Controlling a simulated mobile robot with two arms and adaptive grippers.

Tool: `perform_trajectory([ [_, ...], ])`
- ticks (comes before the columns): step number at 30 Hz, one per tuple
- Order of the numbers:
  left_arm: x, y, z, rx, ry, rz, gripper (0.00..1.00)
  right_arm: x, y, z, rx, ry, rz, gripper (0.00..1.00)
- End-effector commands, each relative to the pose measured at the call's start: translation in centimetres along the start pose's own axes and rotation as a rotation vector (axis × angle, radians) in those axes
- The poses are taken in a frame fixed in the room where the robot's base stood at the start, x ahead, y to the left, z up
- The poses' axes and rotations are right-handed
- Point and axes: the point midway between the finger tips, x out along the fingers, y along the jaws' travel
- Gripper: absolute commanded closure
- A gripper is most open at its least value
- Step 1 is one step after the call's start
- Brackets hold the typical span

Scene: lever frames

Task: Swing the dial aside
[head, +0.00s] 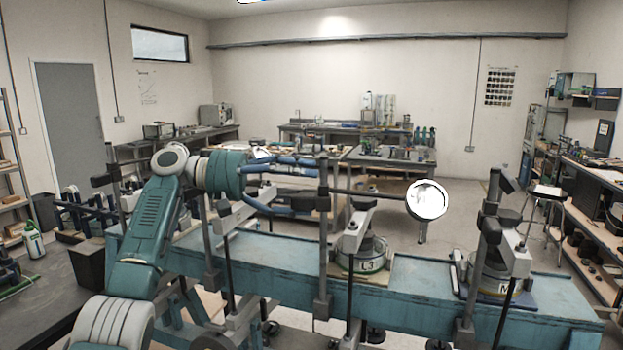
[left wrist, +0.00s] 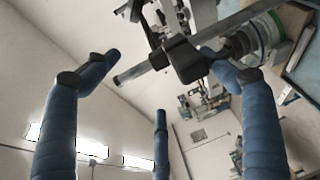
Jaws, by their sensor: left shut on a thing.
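The rod meets an upright dark post (head: 323,240) that stands at the teal bench. My left gripper (head: 316,187) reaches the post from the left with its blue fingers. In the left wrist view the fingers (left wrist: 160,72) surround a dark clamp block (left wrist: 187,60) with a rod through it; one fingertip overlaps the block. The gripper is shut on this clamp, though exact contact is partly hidden. The dial face does not show clearly in the left wrist view. My right gripper is not in view.
The teal bench (head: 430,283) carries round fixtures, one marked L3 (head: 365,255), another (head: 490,272) farther right. More posts stand along it, including one at the right (head: 484,240). Open floor lies behind the dial. Worktables stand at the back.

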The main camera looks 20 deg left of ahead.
Motion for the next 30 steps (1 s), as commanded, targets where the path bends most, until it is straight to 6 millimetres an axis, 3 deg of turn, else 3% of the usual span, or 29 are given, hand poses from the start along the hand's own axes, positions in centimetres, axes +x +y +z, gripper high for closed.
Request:
perform_trajectory([
  [1, -1.5, 2.6, 0.1, 0.028, 0.015, 0.044, 0.39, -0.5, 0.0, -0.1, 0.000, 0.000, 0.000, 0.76],
  [18, -5.4, 2.3, -0.4, 0.029, 0.016, 0.043, 0.46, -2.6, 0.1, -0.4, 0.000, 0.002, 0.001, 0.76],
  [20, -5.8, 2.3, -0.5, 0.029, 0.016, 0.043, 0.58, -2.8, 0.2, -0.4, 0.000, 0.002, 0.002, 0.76],
  [30, -7.8, 1.3, -0.8, 0.019, 0.009, 0.033, 0.58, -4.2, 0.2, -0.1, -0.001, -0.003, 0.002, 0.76],
])
